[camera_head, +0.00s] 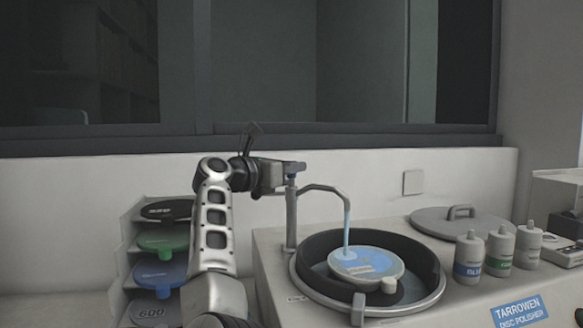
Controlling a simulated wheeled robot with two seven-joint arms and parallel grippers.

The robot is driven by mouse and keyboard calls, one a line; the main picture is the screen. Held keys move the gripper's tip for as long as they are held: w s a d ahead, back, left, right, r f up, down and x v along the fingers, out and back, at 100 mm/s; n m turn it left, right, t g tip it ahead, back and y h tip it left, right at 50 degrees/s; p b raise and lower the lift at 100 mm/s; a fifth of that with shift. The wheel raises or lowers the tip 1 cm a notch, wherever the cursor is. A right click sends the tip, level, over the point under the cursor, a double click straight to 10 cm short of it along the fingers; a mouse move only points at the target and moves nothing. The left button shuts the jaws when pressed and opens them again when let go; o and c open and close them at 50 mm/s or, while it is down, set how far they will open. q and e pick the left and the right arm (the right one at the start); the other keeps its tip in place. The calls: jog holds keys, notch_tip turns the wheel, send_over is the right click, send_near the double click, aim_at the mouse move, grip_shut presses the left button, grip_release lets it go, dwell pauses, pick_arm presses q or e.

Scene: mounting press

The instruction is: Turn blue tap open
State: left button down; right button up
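The tap is a grey post (291,215) with a curved spout (325,188) behind the round polisher basin (430,268). A pale blue stream (347,228) runs from the spout down onto the disc (365,263) in the basin.
Several labelled bottles (468,257) stand right of the basin. A round lid (462,222) with a handle lies behind them. A wall with a window is behind.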

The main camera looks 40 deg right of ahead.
grip_shut()
